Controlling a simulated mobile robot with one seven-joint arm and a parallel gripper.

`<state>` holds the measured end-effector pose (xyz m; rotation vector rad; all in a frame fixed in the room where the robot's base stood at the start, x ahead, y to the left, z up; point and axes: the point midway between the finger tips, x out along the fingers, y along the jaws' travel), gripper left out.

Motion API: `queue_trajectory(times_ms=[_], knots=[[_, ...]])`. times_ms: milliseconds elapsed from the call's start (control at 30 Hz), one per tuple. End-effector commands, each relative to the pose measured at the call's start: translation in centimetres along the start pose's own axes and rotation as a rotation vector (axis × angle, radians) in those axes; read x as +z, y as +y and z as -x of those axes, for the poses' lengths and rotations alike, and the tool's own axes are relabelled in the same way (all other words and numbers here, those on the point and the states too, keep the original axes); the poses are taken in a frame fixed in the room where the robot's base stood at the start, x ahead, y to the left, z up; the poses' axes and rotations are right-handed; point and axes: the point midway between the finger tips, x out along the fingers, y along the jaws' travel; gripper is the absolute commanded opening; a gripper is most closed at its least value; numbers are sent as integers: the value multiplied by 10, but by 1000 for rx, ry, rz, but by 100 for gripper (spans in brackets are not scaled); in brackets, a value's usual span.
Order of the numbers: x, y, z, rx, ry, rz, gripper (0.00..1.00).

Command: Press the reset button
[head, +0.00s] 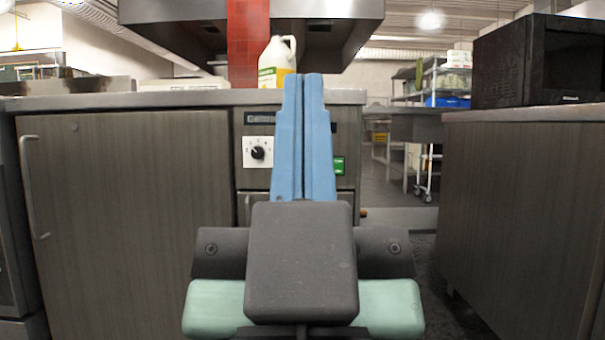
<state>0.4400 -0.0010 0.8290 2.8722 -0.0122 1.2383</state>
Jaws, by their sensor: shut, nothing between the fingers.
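My gripper (303,82) has two long blue fingers, pressed together and empty. It points away from me at the front of a counter, in the middle of the view. Behind it is a dark control panel (241,130) on the cabinet front. Left of the fingers the panel carries a white plate with a black knob (258,153). Just right of the fingers is a small green element (339,166), partly visible. I cannot tell whether this is the reset button. The fingers hide the middle of the panel, and I cannot tell whether they touch it.
A jug (277,62) with yellow contents stands on the steel countertop (180,98) above the panel. A wood-grain cabinet door (130,210) lies to the left. At right, another cabinet (530,200) carries a black microwave (540,60). A floor gap (400,218) separates the two units.

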Motion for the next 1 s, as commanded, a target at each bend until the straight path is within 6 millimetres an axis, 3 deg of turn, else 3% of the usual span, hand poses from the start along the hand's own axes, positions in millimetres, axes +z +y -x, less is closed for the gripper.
queue_trajectory(times_ms=[167, 367, 1000], knots=[[-11, 0, -12, 0, 0, 0, 0], [-44, 1, -46, 0, 0, -2, 0], [-194, 2, -205, -1, -1, -12, 0]])
